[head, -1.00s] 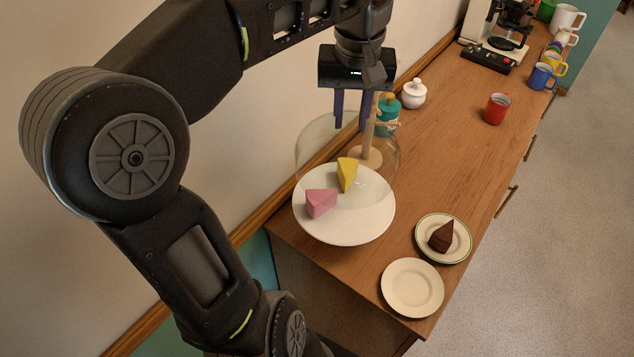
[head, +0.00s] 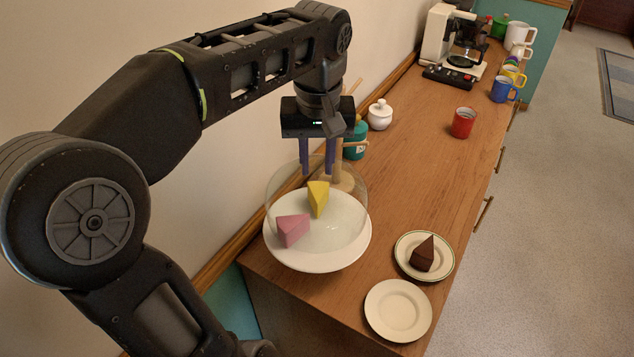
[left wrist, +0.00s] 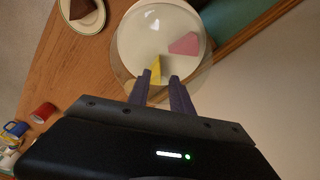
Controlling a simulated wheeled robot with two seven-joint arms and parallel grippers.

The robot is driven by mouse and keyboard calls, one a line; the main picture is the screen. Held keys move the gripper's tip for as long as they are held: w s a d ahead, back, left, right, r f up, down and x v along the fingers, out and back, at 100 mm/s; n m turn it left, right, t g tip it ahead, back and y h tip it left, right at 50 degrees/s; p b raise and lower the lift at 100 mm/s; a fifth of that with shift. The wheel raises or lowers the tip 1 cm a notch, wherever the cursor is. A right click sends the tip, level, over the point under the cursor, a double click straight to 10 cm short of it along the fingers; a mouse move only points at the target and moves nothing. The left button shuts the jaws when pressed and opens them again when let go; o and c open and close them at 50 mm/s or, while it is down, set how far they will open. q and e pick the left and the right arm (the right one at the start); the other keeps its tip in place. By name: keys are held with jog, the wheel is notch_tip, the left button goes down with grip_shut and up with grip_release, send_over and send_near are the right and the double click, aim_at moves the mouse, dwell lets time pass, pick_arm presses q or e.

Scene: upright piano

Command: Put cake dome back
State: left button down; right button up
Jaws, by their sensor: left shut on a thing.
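The clear glass cake dome (head: 345,222) hangs upright over the white cake plate (head: 318,265) in the head view. My left gripper (head: 318,170) is shut on the dome's top, pointing down; the fingertips hide the grip point. Through the glass I see a yellow cake slice (head: 318,198) and a pink cake slice (head: 293,230) on the plate. In the left wrist view the dome (left wrist: 200,75) surrounds both slices, its rim slightly off the plate's outline. I cannot tell whether the rim touches the plate. My right gripper is out of view.
A chocolate slice (head: 423,252) on a small plate (head: 446,262) and an empty plate (head: 398,311) stand at front right. The counter's middle is clear.

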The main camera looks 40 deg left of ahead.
pick_arm(q)
notch_tip(320, 180, down, 3)
jog(key=shift+f, duration=0.45)
jog(key=c, duration=1.1)
grip_release()
jog(key=shift+c, duration=0.2)
